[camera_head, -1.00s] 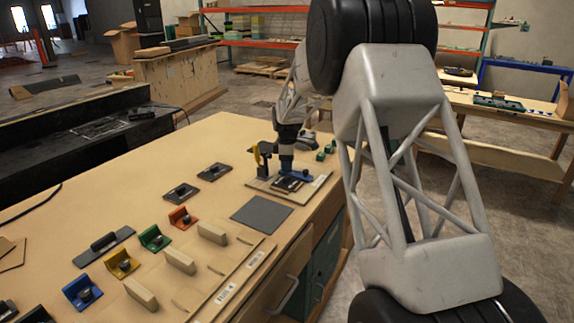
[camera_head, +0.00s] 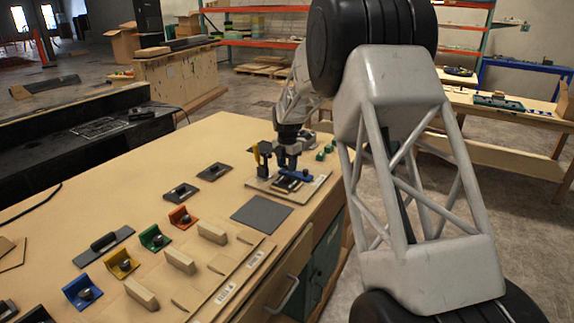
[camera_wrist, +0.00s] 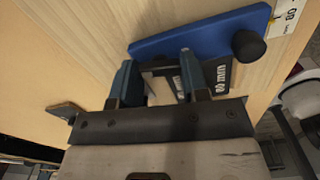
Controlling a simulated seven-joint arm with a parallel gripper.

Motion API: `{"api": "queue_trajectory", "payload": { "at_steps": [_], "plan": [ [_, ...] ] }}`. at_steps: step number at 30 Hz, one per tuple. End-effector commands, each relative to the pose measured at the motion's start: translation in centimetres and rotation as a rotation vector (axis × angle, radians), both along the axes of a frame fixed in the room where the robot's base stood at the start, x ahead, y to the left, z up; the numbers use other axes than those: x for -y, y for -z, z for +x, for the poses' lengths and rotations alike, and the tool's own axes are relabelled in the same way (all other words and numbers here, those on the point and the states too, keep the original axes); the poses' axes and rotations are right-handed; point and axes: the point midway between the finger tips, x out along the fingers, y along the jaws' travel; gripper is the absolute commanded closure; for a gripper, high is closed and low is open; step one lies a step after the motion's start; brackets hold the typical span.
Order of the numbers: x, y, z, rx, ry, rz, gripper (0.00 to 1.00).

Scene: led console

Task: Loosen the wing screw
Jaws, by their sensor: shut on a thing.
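My gripper (camera_head: 286,166) points down at the blue bar (camera_head: 297,176) on the small board at the table's far right end. In the wrist view, my gripper (camera_wrist: 160,72) has its two blue-grey fingers a little apart, shut on a dark piece between them that looks like the wing screw (camera_wrist: 159,69); its shape is mostly hidden. The blue bar (camera_wrist: 190,36) lies just beyond the fingertips, with a round black knob (camera_wrist: 248,47) at its right end. A dark plate marked "80 mm" (camera_wrist: 217,75) lies beside the right finger.
A flat grey pad (camera_head: 261,213) lies in front of the board. Several coloured brackets, such as a red one (camera_head: 182,217), and wooden blocks stand on the nearer table. Small green pieces (camera_head: 325,151) stand to the right.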

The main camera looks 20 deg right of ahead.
Motion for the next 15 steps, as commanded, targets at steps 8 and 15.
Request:
{"api": "queue_trajectory", "payload": {
  "at_steps": [8,15],
  "plan": [
    [0.01,0.43,-0.13,-0.006,-0.143,0.001,0.82],
    [0.00,0.43,-0.14,-0.006,-0.183,0.001,0.82]
  ]
}}
